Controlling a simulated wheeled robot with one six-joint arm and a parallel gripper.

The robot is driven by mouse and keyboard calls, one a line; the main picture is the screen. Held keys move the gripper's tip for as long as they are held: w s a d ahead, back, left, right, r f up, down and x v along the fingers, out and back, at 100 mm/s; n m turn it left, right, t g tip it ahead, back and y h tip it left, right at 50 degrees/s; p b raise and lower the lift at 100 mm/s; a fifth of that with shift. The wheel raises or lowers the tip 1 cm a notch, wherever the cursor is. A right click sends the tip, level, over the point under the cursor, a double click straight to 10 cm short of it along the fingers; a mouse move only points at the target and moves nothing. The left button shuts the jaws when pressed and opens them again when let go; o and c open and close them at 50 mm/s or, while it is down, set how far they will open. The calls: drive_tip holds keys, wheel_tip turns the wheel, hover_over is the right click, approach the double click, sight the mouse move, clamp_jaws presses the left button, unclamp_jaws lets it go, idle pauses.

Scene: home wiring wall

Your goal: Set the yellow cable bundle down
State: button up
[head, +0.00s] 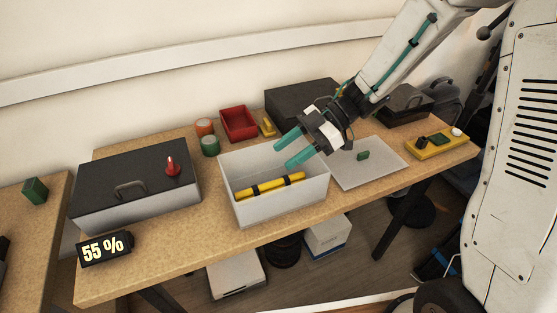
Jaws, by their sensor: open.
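The yellow cable bundle (268,186), with dark bands around it, lies inside the open white bin (281,208) on the workbench. It rests low in the bin and slants slightly up to the right. My gripper (287,148) is above the bin with its two teal fingers apart and pointing left. The fingers are empty and stand clear of the bundle. The bin's front wall hides part of the bin floor.
A grey lidded box (137,184) with a red knob stands left on the bench (205,263). A red tray (239,123) and two small cans are behind the bin. A pale sheet (373,170) with a green block lies right of it.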

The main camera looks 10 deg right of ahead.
drive_tip(key=v, duration=0.9)
drive_tip(key=w+d+r+m+t+h, duration=0.3)
drive_tip(key=w+r+m+t+h, duration=0.15)
drive_tip(key=w+r+t, duration=0.6)
drive_tip(key=d+r+m+t+h, duration=0.3)
drive_tip(key=d+m+t+h, duration=0.2)
drive_tip(key=d+m+h, duration=0.15)
drive_tip(key=s+d+f+m+g+h, duration=0.1)
drive_tip(key=s+d+m+g+h, duration=0.25)
drive_tip(key=s, duration=0.55)
drive_tip(key=s+d+f+m+g+h, duration=0.15)
drive_tip(key=s+d+m, duration=0.35)
drive_tip(key=s, duration=0.5)
drive_tip(key=s+a+f+m+g+y, duration=0.1)
drive_tip(key=s+a+g+y, duration=0.1)
drive_tip(key=s, duration=0.5)
drive_tip(key=s+a+f+g+y, duration=0.1)
drive_tip(key=s+a+g+y, duration=0.1)
drive_tip(key=s+a+g, duration=0.2)
drive_tip(key=s+a, duration=0.2)
drive_tip(key=s, duration=0.1)
drive_tip(key=shift+f+m, duration=0.35)
